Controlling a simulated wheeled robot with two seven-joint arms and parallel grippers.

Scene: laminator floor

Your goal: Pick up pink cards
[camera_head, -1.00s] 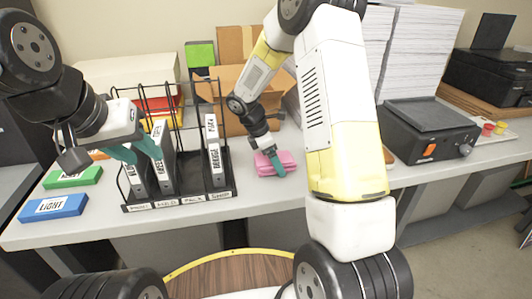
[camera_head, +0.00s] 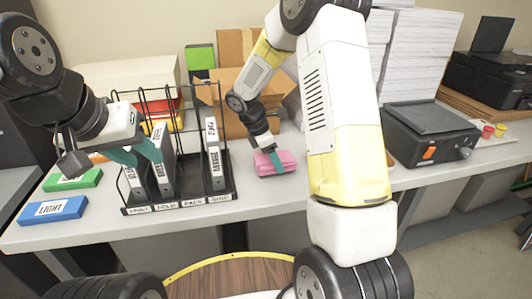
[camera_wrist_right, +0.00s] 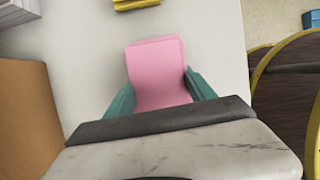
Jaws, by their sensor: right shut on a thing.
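The pink cards (camera_head: 284,161) form a small stack at the middle of the grey table, right of the black wire rack. My right gripper (camera_head: 272,162) is shut on the pink cards. In the right wrist view the pink cards (camera_wrist_right: 157,72) lie between the two teal fingers (camera_wrist_right: 160,92), one on each side. I cannot tell whether the stack is clear of the table. My left gripper (camera_head: 140,152) is at the rack's left side, its teal fingers beside the labelled binders (camera_head: 160,160). Whether it is open or shut is unclear.
The black wire rack (camera_head: 180,202) stands left of the cards. A cardboard box (camera_head: 232,112) is behind them. A blue block (camera_head: 54,210) and a green block (camera_head: 72,180) lie at the left. A black machine (camera_head: 432,130) stands at the right.

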